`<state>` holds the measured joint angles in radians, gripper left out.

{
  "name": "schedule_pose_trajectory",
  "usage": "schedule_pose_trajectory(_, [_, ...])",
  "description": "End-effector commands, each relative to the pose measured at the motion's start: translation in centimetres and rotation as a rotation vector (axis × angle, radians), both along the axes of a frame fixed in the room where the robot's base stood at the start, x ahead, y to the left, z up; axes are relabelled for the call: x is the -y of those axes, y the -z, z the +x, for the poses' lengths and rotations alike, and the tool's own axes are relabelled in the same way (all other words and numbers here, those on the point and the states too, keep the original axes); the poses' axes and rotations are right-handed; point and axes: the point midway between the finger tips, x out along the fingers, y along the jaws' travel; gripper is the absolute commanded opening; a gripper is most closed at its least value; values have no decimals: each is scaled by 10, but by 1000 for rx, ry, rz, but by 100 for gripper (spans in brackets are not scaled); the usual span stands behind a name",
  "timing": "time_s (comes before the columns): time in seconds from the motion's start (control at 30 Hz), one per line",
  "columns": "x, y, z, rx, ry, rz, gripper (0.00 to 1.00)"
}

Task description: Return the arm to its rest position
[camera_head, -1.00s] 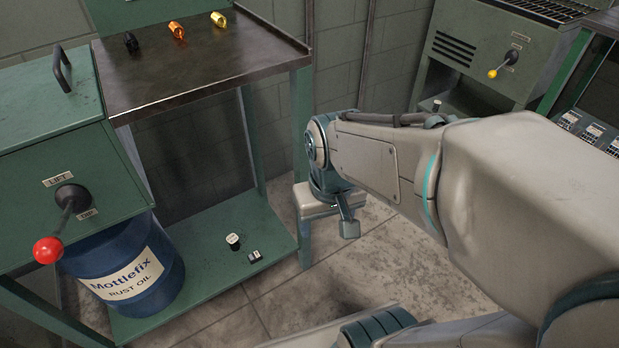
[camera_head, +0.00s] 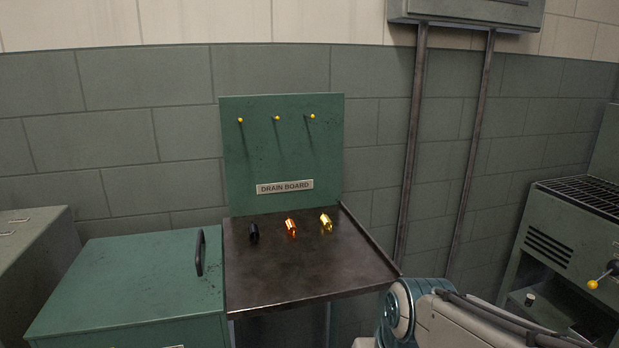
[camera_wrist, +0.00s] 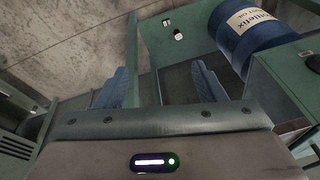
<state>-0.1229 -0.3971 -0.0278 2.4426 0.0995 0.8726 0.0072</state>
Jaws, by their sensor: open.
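My gripper (camera_wrist: 160,90) shows in the wrist view with its two blue fingers spread wide and nothing between them. It is open and empty. Beyond it in that view are a green lower shelf and the concrete floor. In the head view only part of my arm (camera_head: 455,322) shows at the bottom right, right of the drain board table; the gripper itself is out of that frame.
The dark drain board table (camera_head: 305,270) holds a black coil (camera_head: 253,232), a copper one (camera_head: 291,228) and a gold one (camera_head: 326,222). A green lidded box (camera_head: 130,282) stands left. A blue barrel (camera_wrist: 250,35) is near the shelf. A machine with a yellow-knobbed lever (camera_head: 565,250) stands right.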

Motion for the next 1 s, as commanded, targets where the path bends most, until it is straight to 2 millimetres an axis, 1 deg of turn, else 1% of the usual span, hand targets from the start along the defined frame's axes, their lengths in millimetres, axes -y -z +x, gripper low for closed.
schedule_pose_trajectory(0.03, [3, -28, -1, 4, 5, -6, 63])
schedule_pose_trajectory(0.5, [25, -150, -15, 28, 40, -59, 63])
schedule_pose_trajectory(0.6, [29, -171, -17, 32, 46, -69, 63])
schedule_pose_trajectory(0.7, [32, -185, -19, 35, 54, -76, 63])
schedule_pose_trajectory(0.8, [34, -193, -21, 37, 57, -82, 63])
schedule_pose_trajectory(1.0, [34, -194, -21, 37, 57, -83, 63])
